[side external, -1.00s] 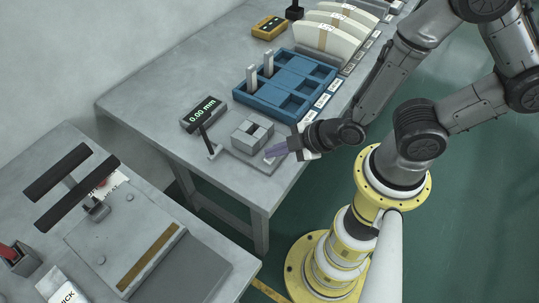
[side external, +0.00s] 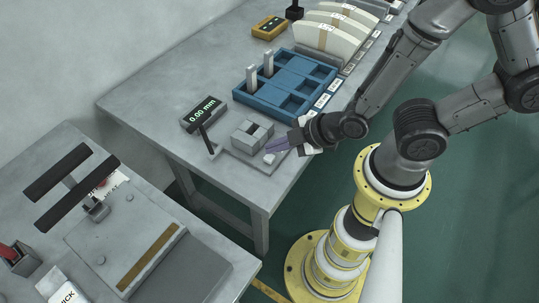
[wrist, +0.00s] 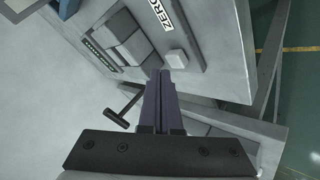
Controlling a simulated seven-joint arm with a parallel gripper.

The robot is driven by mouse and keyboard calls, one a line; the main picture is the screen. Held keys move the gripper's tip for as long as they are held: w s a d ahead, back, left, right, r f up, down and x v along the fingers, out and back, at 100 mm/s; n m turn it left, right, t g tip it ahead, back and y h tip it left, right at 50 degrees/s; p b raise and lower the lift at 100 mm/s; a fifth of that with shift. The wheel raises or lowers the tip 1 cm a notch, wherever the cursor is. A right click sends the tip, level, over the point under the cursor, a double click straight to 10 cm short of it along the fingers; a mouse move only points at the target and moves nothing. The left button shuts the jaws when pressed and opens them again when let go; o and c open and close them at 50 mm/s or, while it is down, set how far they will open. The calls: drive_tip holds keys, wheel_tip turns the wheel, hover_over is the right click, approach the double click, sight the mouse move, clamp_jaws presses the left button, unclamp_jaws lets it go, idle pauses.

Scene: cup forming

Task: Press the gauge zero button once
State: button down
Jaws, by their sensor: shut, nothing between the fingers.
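The gauge's zero button (wrist: 176,59) is a small pale square block beside the ZERO label (wrist: 166,13) in the wrist view. It also shows in the side view (side external: 269,158) on the front of the gauge base. The gauge display (side external: 203,114) reads 0.00 mm. My gripper (side external: 268,147) is shut and empty, with its purple fingertips close above the button in the side view. In the wrist view the fingertips (wrist: 161,73) end just beside the button's near edge. A small gap seems to show; I cannot tell its exact height.
A grey block with a slot (side external: 252,133) sits on the gauge base behind the button. A thin lever (side external: 207,139) stands to its left. A blue tray (side external: 285,84) with upright pale pieces lies behind. The bench's left part is bare.

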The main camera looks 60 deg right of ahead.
drive_tip(key=shift+r, duration=2.55)
wheel_tip(320, 180, up, 7)
drive_tip(key=m+t, duration=0.2)
hover_over(275, 157)
drive_tip(key=w+d, duration=0.2)
drive_tip(key=w, duration=0.2)
wheel_tip(275, 157, up, 9)
drive_tip(key=s+d+m, duration=0.2)
drive_tip(key=s+d+m+g+h, duration=0.1)
drive_tip(key=s+d+m+g, duration=0.1)
drive_tip(key=s, duration=0.4)
drive_tip(key=s+d+r+m+g+h, duration=0.1)
drive_tip(key=s+m+g, duration=0.2)
drive_tip(key=s+m, duration=0.2)
drive_tip(key=shift+s+d, duration=0.4)
drive_tip(key=shift+s, duration=0.05)
